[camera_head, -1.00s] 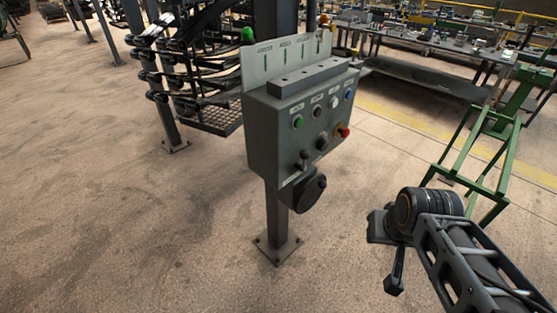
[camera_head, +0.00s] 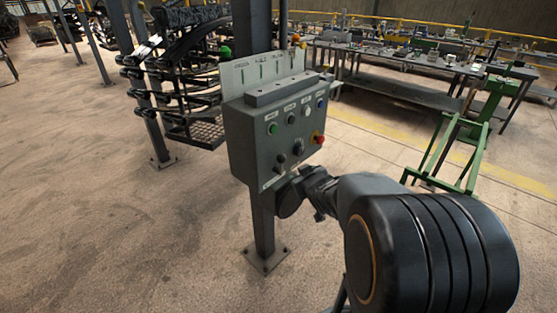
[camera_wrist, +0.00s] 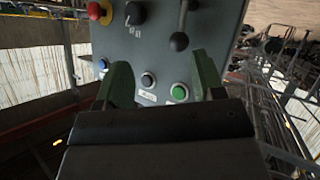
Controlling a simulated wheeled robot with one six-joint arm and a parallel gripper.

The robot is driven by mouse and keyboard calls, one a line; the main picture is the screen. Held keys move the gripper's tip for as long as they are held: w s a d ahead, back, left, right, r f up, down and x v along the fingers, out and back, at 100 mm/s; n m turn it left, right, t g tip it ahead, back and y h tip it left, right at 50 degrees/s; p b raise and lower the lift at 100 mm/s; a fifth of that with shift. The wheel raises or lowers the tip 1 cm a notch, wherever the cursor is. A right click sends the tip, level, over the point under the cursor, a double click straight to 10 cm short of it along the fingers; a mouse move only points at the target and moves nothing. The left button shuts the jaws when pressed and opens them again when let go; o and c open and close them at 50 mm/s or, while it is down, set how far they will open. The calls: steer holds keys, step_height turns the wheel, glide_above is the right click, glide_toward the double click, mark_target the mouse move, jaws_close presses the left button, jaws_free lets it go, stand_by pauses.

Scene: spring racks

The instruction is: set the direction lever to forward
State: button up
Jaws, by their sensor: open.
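The grey control box (camera_head: 241,140) stands on a post, its sloped front to the right. The direction lever (camera_head: 281,159) is a short rod with a dark ball knob, low on that front. In the wrist view, which sees the panel upside down, the lever (camera_wrist: 179,41) hangs from the top edge, knob end down. My gripper (camera_wrist: 162,74) is open and empty, its two dark green fingers apart in front of the panel. The knob lies beyond the fingertips, nearer the right finger; I see no contact. In the head view my arm hides the gripper's fingers.
Near the lever are a dark rotary switch (camera_head: 297,146) and a red emergency button (camera_head: 318,138). A green button (camera_head: 272,128) and other buttons sit above. Spring racks (camera_head: 190,85) stand behind left, a green frame (camera_head: 440,160) at right. The floor in front is open.

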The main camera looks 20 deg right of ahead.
mark_target(284, 161)
steer(key=w+n+t+y+p, duration=0.1)
steer(key=w+y, duration=0.1)
steer(key=w, duration=0.2)
steer(key=w+a+f+n+t+y+p, duration=0.1)
steer(key=w+t+y, duration=0.1)
steer(key=w, duration=0.3)
steer(key=w+f+n+t+y+p, duration=0.1)
steer(key=w+t+y, duration=0.1)
steer(key=w, duration=0.2)
steer(key=shift+w+a+f, duration=0.15)
steer(key=shift+w+f, duration=0.1)
steer(key=shift+w, duration=0.15)
jaws_close()
stand_by(0.7)
